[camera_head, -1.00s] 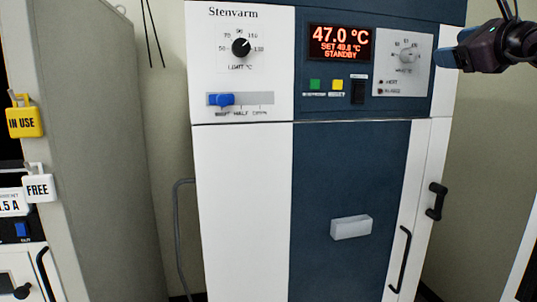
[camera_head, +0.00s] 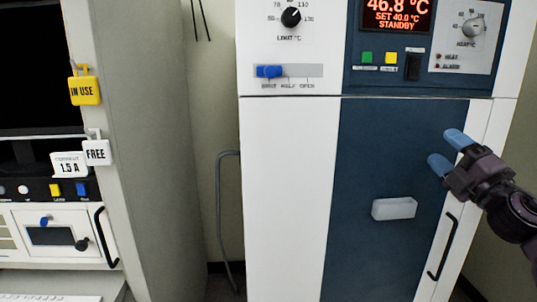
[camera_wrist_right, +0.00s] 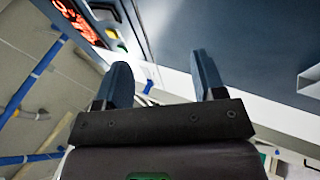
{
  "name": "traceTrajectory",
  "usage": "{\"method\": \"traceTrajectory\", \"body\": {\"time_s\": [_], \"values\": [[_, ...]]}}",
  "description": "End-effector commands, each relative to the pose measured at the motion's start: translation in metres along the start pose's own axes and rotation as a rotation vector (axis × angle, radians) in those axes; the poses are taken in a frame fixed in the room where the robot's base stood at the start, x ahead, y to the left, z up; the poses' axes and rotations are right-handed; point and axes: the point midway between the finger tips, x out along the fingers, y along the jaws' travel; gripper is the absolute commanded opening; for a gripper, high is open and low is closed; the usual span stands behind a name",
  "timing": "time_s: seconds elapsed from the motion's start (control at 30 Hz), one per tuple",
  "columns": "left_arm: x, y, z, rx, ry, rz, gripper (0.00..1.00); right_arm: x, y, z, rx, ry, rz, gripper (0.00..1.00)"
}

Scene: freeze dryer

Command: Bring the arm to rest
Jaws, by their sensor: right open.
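My right gripper (camera_head: 448,152) comes in from the right in the head view, in front of the blue door panel of the white and blue cabinet (camera_head: 290,190). Its two blue-tipped fingers are apart with nothing between them. In the right wrist view the same gripper (camera_wrist_right: 165,85) shows its fingers spread and empty, with the cabinet's front beyond them. The gripper appears apart from the door; the exact gap cannot be told. My left gripper is not in these views.
The cabinet has a dark door handle (camera_head: 442,246), a pale box-like piece (camera_head: 394,208), a blue slider (camera_head: 269,71) and a display (camera_head: 396,15) reading 46.8 °C, STANDBY. At left stands another unit with a yellow IN USE tag (camera_head: 85,90) and a white FREE tag (camera_head: 97,152).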

Motion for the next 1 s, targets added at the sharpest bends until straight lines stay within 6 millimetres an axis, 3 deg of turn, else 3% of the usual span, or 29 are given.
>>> {"method": "traceTrajectory", "body": {"time_s": [0.03, 0.2, 0.37, 0.5, 0.7, 0.9, 1.0], "values": [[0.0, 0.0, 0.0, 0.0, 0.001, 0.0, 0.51, -0.016, -0.03, -0.004, 0.113, -0.044, -0.041, 0.63], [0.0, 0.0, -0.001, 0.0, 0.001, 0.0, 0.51, -0.07, -0.118, -0.024, 0.454, -0.199, -0.176, 0.63], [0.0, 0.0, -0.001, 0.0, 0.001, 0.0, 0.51, -0.131, -0.188, -0.055, 0.736, -0.348, -0.3, 0.63], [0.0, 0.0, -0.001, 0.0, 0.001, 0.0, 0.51, -0.191, -0.239, -0.092, 0.964, -0.482, -0.402, 0.63], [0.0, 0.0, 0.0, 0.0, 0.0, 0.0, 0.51, -0.282, -0.29, -0.157, 1.257, -0.679, -0.512, 0.63], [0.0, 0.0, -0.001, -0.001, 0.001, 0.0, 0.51, -0.368, -0.312, -0.217, 1.432, -0.873, -0.567, 0.63], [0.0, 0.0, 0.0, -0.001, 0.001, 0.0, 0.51, -0.403, -0.316, -0.237, 1.473, -0.956, -0.587, 0.63]]}}
